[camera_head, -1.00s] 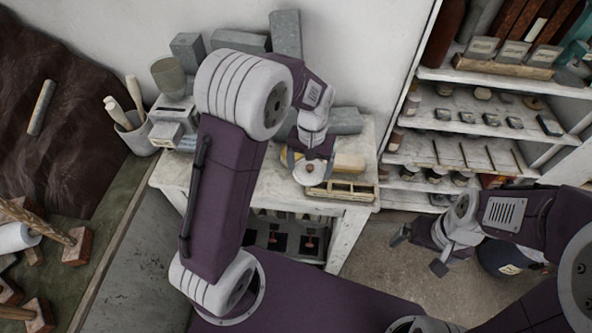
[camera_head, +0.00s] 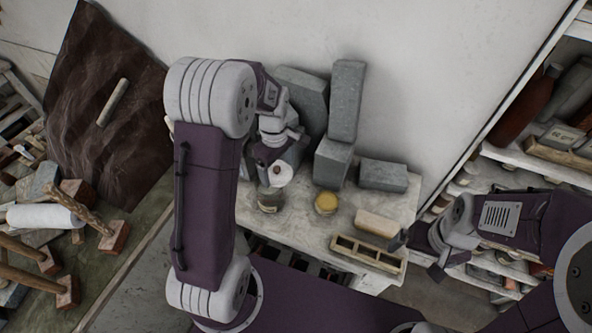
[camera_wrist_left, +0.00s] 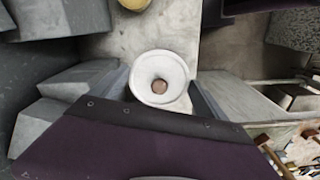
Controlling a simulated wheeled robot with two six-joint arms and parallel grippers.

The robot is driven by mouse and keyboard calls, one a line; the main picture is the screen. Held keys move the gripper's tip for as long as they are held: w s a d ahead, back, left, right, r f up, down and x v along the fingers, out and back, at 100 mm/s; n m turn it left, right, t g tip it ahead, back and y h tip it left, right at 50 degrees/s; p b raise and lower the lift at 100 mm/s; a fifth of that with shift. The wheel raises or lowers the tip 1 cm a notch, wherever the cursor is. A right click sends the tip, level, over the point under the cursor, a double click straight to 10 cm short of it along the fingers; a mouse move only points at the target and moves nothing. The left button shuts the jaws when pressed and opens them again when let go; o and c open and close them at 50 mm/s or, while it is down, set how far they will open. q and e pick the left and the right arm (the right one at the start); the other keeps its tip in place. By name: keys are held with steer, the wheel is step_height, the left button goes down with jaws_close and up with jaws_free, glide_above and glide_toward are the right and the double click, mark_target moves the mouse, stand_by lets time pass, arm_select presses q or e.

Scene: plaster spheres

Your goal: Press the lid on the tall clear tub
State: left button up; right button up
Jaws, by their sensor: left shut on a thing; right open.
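My left gripper (camera_head: 277,163) is shut on the white round lid (camera_head: 281,175), which has a small brown knob. In the left wrist view the lid (camera_wrist_left: 172,66) sits between the two fingers. A clear greyish tub (camera_head: 270,201) stands on the worktable, just below the lid in the head view. The lid overlaps the tub's top edge in the picture; I cannot tell whether they touch. The tub is not clearly visible in the left wrist view. My right gripper (camera_head: 415,256) is open and empty at the table's right side.
A yellow-topped round container (camera_head: 326,203) stands right of the tub. A pale block (camera_head: 376,223) and a wooden compartment frame (camera_head: 367,252) lie at the table's front right. Grey blocks (camera_head: 383,175) stand along the wall. Bare tabletop (camera_head: 300,222) shows in front of the tub.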

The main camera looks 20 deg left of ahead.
arm_select(q)
steer(key=a+r, duration=0.1)
steer(key=a+r+n+p, duration=0.1)
steer(key=a, duration=0.1)
steer(key=shift+s+r, duration=0.1)
steer(key=shift+s, duration=0.25)
steer(key=shift+s+d, duration=0.1)
steer(key=shift+s, duration=0.25)
steer(key=f+b, duration=0.4)
steer(key=shift+w+f, duration=0.25)
steer(key=shift+w, duration=0.1)
steer(key=shift+s+f+b, duration=0.15)
steer(key=shift+f+b, duration=0.65)
steer(key=shift+f, duration=0.15)
arm_select(e)
step_height(320, 180, down, 3)
steer(key=shift+f, duration=0.1)
steer(key=shift+s, duration=0.1)
arm_select(q)
steer(key=shift+r+p, duration=0.1)
steer(key=shift+p, duration=0.25)
arm_select(e)
steer(key=shift+r, duration=0.3)
